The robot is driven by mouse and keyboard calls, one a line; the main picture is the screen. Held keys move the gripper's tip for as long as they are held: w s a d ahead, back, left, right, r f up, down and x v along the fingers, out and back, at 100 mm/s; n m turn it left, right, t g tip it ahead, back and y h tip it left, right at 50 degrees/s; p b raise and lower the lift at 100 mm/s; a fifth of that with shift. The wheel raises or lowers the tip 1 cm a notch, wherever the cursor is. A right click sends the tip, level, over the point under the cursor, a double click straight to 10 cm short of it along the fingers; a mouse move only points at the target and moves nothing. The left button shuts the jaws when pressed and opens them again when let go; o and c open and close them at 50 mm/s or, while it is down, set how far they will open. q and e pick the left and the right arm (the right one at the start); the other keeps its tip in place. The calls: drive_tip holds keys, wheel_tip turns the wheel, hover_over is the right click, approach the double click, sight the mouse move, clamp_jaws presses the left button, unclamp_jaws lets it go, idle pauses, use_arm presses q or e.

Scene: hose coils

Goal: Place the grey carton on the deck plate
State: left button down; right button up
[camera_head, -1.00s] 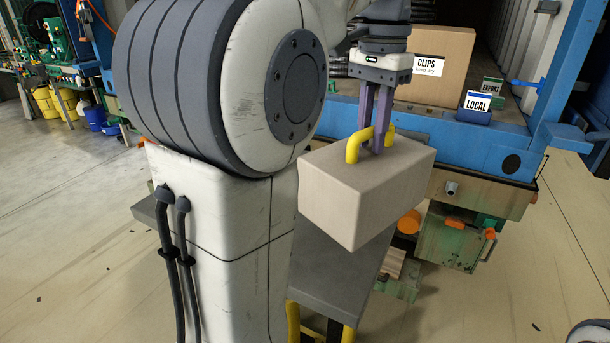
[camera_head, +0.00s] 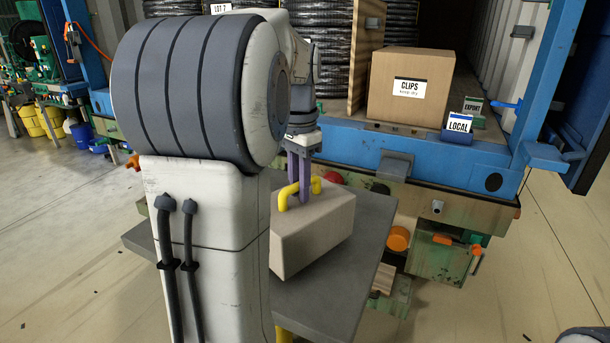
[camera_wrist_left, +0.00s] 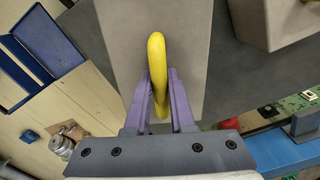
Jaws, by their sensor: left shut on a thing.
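The grey carton (camera_head: 322,228) is a pale block with a yellow handle (camera_head: 285,199) on top. My left gripper (camera_head: 302,196) has purple fingers shut on that handle. The carton is over the grey bench top (camera_head: 345,285); I cannot tell whether it touches. In the left wrist view, my left gripper (camera_wrist_left: 159,85) pinches the yellow handle (camera_wrist_left: 157,60) above the carton's top (camera_wrist_left: 120,35). No surface is marked as the deck plate; the blue-edged deck (camera_head: 440,160) is behind the bench. My right gripper is not in view.
On the blue-edged deck stand a brown CLIPS carton (camera_head: 405,100), a LOCAL sign (camera_head: 459,123) and an EXPORT sign (camera_head: 473,107). Black hose coils (camera_head: 325,40) are behind. A pale block (camera_wrist_left: 285,20) shows in the left wrist view. The floor at right is clear.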

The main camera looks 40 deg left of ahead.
use_arm(q)
drive_tip(key=shift+f+p, duration=0.35)
drive_tip(key=shift+f, duration=1.1)
drive_tip(key=c, duration=1.2)
unclamp_jaws()
drive_tip(key=shift+f, duration=0.15)
drive_tip(key=o, duration=0.4)
drive_tip(key=shift+o, duration=0.2)
